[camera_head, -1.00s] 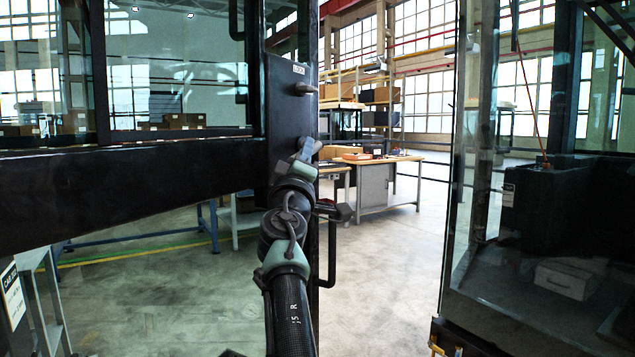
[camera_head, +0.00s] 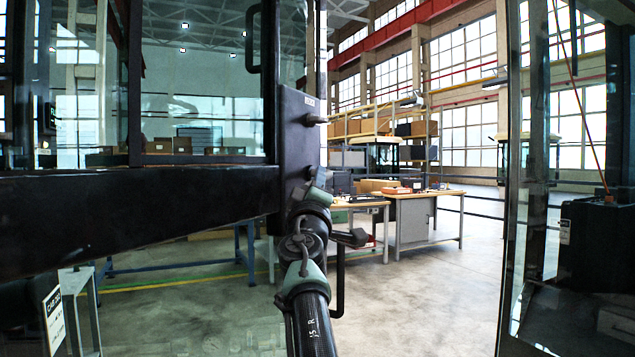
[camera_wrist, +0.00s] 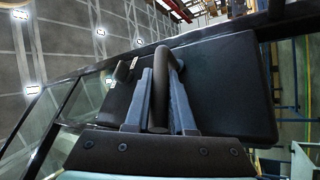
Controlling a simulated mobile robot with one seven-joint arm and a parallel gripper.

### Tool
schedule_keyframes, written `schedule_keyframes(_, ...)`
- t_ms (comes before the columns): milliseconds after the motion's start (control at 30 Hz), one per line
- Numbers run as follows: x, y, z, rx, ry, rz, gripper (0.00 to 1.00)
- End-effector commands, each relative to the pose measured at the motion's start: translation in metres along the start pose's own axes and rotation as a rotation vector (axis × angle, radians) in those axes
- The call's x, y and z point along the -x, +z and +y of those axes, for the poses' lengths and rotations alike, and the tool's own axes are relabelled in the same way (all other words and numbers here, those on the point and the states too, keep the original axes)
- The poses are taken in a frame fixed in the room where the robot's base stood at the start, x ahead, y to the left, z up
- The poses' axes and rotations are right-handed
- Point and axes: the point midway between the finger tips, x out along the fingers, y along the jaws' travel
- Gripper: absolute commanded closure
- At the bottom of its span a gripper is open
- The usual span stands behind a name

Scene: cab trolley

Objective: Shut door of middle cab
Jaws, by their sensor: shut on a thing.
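The door (camera_head: 130,200) is a dark frame with glass panes across the left of the head view. Its dark edge plate (camera_head: 298,140) carries a short knob. The door stands open, with a gap between it and the cab (camera_head: 520,200) at the right. My gripper (camera_head: 318,188) is at the edge plate, mostly hidden by my wrist there. In the wrist view my gripper (camera_wrist: 160,98) is shut on a dark curved bar handle (camera_wrist: 174,58) on the door, one finger on each side of it.
Through the gap stand workbenches (camera_head: 425,205) with shelving (camera_head: 375,135) behind. A dark lower bar handle (camera_head: 339,285) hangs below my wrist. A blue-legged table (camera_head: 180,264) and a sign (camera_head: 54,315) are behind the door at left. The grey floor in the gap is clear.

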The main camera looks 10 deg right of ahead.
Motion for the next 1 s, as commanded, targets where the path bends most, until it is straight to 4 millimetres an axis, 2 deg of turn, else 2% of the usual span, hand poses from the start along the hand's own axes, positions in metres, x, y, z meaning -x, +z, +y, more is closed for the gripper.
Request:
schedule_keyframes(33,0.0019,-0.004,-0.0088,-0.002,-0.014,0.009,1.0)
schedule_keyframes(67,0.0019,-0.004,-0.0089,-0.002,-0.014,0.009,1.0)
schedule_keyframes(100,0.0019,-0.0042,-0.0089,-0.002,-0.014,0.009,0.71)
schedule_keyframes(233,0.0016,-0.0038,-0.0074,-0.001,-0.012,0.008,0.48)
schedule_keyframes(1000,0.0007,-0.0028,-0.0032,-0.001,-0.006,0.005,0.48)
